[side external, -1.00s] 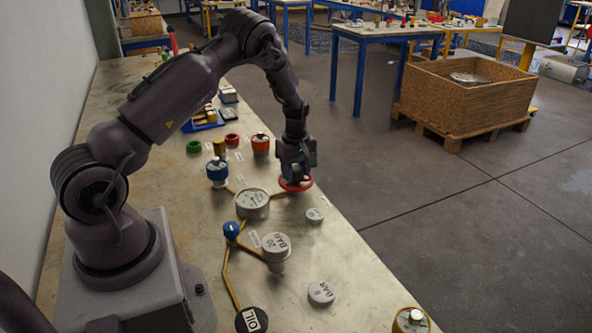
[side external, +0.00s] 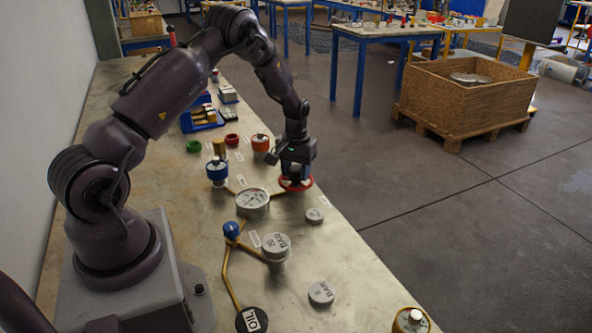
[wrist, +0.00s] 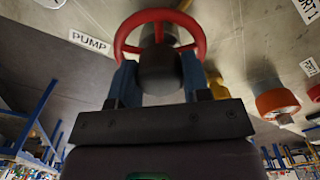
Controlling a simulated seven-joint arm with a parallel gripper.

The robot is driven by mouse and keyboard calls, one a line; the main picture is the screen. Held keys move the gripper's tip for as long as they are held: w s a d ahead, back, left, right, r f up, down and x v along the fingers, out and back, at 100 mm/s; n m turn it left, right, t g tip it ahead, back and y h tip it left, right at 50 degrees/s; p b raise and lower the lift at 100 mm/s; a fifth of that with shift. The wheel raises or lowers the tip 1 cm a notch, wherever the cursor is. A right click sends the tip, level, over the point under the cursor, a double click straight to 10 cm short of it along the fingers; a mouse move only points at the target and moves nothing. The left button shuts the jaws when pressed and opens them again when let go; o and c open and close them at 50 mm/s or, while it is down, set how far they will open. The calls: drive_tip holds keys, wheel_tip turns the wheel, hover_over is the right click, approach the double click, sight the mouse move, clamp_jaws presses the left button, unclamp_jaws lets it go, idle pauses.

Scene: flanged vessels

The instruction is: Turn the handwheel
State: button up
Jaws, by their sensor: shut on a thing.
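The red handwheel (side external: 308,182) sits near the right edge of the bench, at the end of a yellow pipe. In the wrist view its red rim (wrist: 160,14) arches above a dark round hub (wrist: 160,70). My gripper (side external: 294,176) is at the handwheel from above. In the wrist view the two blue fingers of my gripper (wrist: 158,78) stand on either side of the hub and are shut on it. The lower part of the wheel is hidden behind my gripper in the wrist view.
A white gauge (side external: 252,200) and a blue-collared vessel (side external: 217,172) stand left of the wheel. An orange vessel (side external: 260,143) stands behind it. A "PUMP" label (wrist: 90,43) lies near the wheel. The bench's right edge is close.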

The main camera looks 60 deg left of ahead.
sight(296, 168)
drive_tip(key=m, duration=0.4)
drive_tip(key=shift+r+m, duration=0.1)
drive_tip(key=shift+m, duration=0.3)
idle(0.4)
drive_tip(key=o, duration=0.9)
wheel_tip(296, 168, up, 13)
drive_tip(key=shift+f, duration=0.1)
